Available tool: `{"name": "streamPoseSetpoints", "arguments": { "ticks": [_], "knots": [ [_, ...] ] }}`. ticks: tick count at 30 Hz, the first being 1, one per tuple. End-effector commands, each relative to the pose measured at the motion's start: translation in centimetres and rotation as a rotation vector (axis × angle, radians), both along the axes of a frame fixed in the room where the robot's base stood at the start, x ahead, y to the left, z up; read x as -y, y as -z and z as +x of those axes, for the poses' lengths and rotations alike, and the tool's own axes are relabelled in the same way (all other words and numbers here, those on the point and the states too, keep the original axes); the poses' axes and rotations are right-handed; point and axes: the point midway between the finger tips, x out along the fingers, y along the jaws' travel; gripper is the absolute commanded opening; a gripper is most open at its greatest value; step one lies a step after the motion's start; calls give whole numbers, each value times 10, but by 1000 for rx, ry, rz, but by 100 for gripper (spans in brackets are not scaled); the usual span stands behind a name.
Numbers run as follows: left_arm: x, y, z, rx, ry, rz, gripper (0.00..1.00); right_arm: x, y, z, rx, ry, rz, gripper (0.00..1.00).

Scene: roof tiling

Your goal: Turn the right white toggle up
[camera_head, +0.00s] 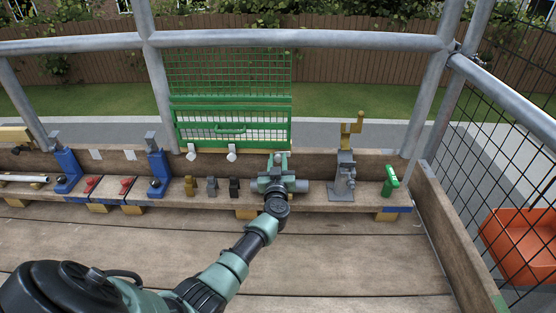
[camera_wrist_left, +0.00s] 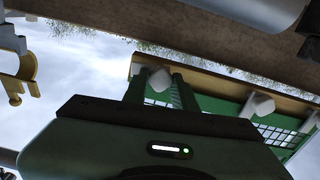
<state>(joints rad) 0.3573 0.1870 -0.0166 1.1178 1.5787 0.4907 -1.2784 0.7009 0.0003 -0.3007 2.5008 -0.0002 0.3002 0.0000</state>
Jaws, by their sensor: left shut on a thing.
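The green mesh panel (camera_head: 282,116) with a handle stands against the railing behind the bench. Two white toggles, the left one (camera_head: 191,152) and the middle one (camera_head: 231,152), show along its lower edge. My left gripper (camera_head: 279,160) is right of them, at the panel's lower right corner, and hides that corner. In the left wrist view, a white toggle (camera_wrist_left: 155,78), the right one, sits between the fingers of the left gripper (camera_wrist_left: 158,90), which is shut on it. The middle toggle (camera_wrist_left: 259,105) is apart from the fingers there. The right toggle's tilt is unclear. My right gripper is not in view.
A grey stand with a yellow hook (camera_head: 352,128) and a green-handled item (camera_head: 390,180) are to the right on the wooden bench. Blue brackets (camera_head: 157,172), red clamps (camera_head: 127,187) and small posts (camera_head: 211,187) are to the left. An orange bin (camera_head: 520,245) is beyond the right mesh.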

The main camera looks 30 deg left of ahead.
Motion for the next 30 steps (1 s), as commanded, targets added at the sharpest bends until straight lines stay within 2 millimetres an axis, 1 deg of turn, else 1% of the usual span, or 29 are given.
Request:
{"name": "streamPoseSetpoints", "arguments": {
  "ticks": [3, 12, 21, 30],
  "knots": [
    [1, -1, -1, 39, -1, -71, 0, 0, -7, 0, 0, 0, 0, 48],
    [0, 1, -1, 181, -1, -303, 0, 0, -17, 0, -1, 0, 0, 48],
    [0, 3, -1, 330, -1, -547, 0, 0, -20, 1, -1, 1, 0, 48],
    [0, 4, -2, 480, -1, -789, 0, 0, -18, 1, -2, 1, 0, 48]
  ]
}}
